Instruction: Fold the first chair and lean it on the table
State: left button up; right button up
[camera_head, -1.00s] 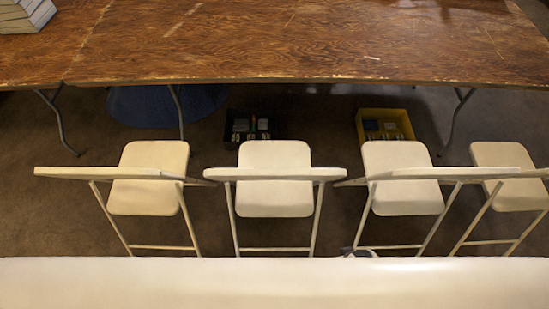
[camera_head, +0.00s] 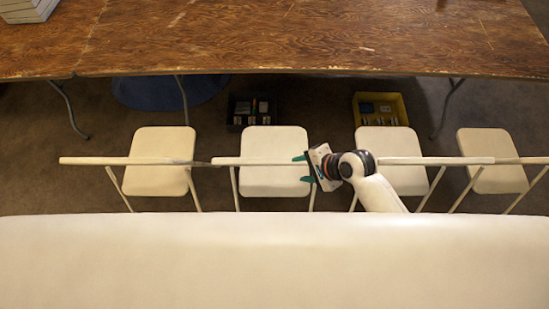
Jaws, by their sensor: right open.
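Several white folding chairs stand unfolded in a row in front of the brown wooden table (camera_head: 300,40): a leftmost one (camera_head: 158,150), a second (camera_head: 272,147), a third (camera_head: 395,178) and a rightmost one (camera_head: 493,150). The frames do not show which counts as the first. My right gripper (camera_head: 301,169) is open at the right end of the second chair's backrest. Its green fingers point left, one above and one below the backrest's line; contact cannot be told. My left gripper is out of view. The chairs' lower legs are partly hidden.
Under the table are a dark crate (camera_head: 236,124) and a yellow crate (camera_head: 398,101) with small items, and a blue round thing (camera_head: 170,92). Metal table legs (camera_head: 70,110) stand behind the chairs. White boxes (camera_head: 27,10) lie on the table's far left; its middle is clear.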

aim_at(279, 161)
jog(key=w+a+f+m+b, duration=0.1)
jog(key=w+f+b, duration=0.1)
jog(key=f, duration=0.1)
jog(key=w+a+f+m+b, duration=0.2)
jog(key=f, duration=0.1)
jog(key=w+a+f+m+b, duration=0.1)
jog(key=w+f+m+b, duration=0.1)
jog(key=f, duration=0.1)
jog(key=shift+a+f+y+b, duration=0.15)
jog(key=shift+a+y+b, duration=0.15)
jog(key=shift+y, duration=0.1)
jog(key=x, duration=0.2)
jog(key=b+x, duration=0.1)
jog(key=x, duration=0.1)
jog(key=shift+w+a+b, duration=0.2)
jog(key=shift+b, duration=0.1)
jog(key=shift+w+a+f+b, duration=0.2)
jog(key=shift+a+f+b, duration=0.1)
jog(key=shift+a, duration=0.15)
jog(key=shift+c, duration=0.4)
grip_shut()
